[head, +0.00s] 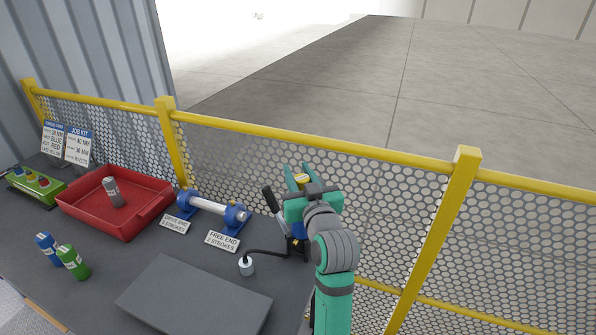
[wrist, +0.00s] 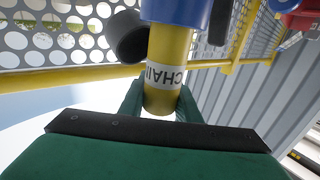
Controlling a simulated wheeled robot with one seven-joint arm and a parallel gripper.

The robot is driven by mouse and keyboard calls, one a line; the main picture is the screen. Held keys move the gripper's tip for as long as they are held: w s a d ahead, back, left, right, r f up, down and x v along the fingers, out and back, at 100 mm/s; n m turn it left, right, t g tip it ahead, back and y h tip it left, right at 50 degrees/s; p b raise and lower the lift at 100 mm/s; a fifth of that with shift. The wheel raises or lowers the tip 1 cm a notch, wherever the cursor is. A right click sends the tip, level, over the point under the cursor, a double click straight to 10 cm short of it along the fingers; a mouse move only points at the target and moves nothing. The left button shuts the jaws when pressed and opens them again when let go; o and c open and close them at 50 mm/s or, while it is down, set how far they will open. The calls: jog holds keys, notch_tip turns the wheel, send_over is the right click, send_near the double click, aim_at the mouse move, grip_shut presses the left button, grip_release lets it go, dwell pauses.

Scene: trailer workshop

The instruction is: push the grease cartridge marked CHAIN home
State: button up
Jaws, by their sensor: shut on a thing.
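The yellow grease cartridge (wrist: 170,45) has a white band reading CHAIN, upside down in the wrist view. One end meets a blue barrel (wrist: 178,10); how deep it sits inside is not clear. The cartridge's other end is between the green fingers of my gripper (wrist: 160,104), which is shut on it. In the head view my gripper (head: 298,172) is above the back edge of the bench, with a bit of the yellow cartridge (head: 301,179) showing. The blue grease gun body (head: 296,246) is mostly hidden behind my arm.
A yellow-railed mesh fence (head: 400,190) is close behind.

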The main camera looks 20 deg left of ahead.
jog(key=shift+f, duration=0.2)
jog(key=shift+f, duration=0.3)
jog(key=shift+d+f, duration=0.15)
jog(key=shift+f, duration=0.3)
jog(key=shift+f, duration=0.95)
jog(key=o, duration=1.2)
jog(key=shift+w, duration=0.1)
jog(key=shift+a, duration=0.2)
jog(key=shift+d, duration=0.1)
